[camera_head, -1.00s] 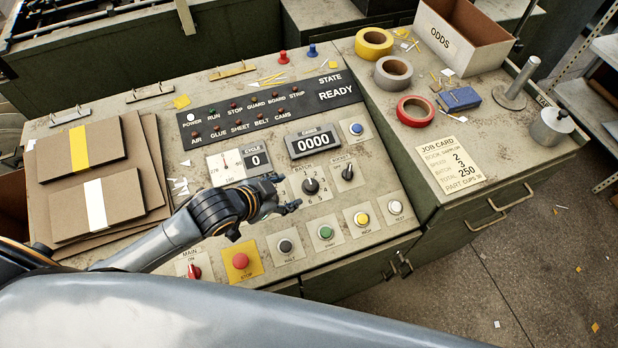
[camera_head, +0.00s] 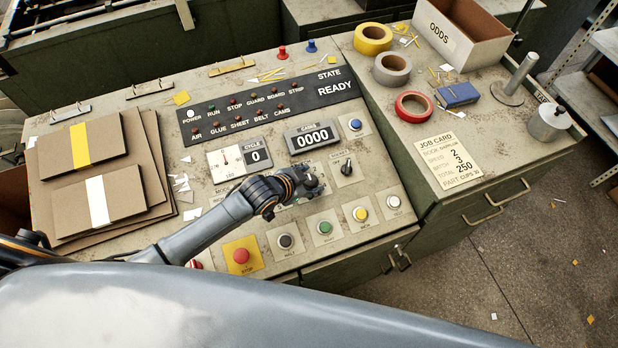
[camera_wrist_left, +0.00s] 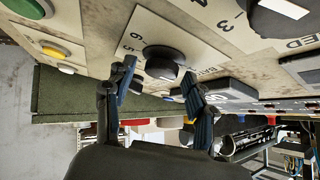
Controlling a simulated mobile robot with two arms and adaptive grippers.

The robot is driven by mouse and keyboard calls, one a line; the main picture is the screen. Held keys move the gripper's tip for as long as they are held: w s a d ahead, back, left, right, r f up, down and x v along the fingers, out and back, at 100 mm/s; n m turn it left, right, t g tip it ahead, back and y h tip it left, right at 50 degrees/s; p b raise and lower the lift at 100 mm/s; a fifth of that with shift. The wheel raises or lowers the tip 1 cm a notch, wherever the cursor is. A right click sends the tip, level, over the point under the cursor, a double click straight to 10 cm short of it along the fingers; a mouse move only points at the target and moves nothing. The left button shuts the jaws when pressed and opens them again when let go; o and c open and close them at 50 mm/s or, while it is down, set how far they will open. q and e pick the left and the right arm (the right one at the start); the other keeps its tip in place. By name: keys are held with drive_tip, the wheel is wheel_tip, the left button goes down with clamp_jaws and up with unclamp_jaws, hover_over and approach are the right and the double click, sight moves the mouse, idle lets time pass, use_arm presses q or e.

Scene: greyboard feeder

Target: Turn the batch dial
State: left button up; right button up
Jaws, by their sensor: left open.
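The batch dial is hidden under my left gripper (camera_head: 310,184) in the head view. In the left wrist view, a round black knob (camera_wrist_left: 163,62) on a pale plate with numbers, the 6 and 5 legible, lies just beyond and between the open fingertips (camera_wrist_left: 158,84). Part of a label starting "BAT" shows beside it. The fingers are apart with nothing held, and I cannot tell whether they touch the knob. My right gripper is in neither view.
A row of push buttons, including the green one (camera_head: 324,227), lies in front, with the red stop button (camera_head: 241,255). The counter display (camera_head: 312,139) is behind. The job card (camera_head: 447,162) lies at the right.

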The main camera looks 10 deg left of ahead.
use_arm(q)
drive_tip(key=shift+c, duration=0.4)
drive_tip(key=c, duration=1.1)
drive_tip(key=shift+o, duration=0.2)
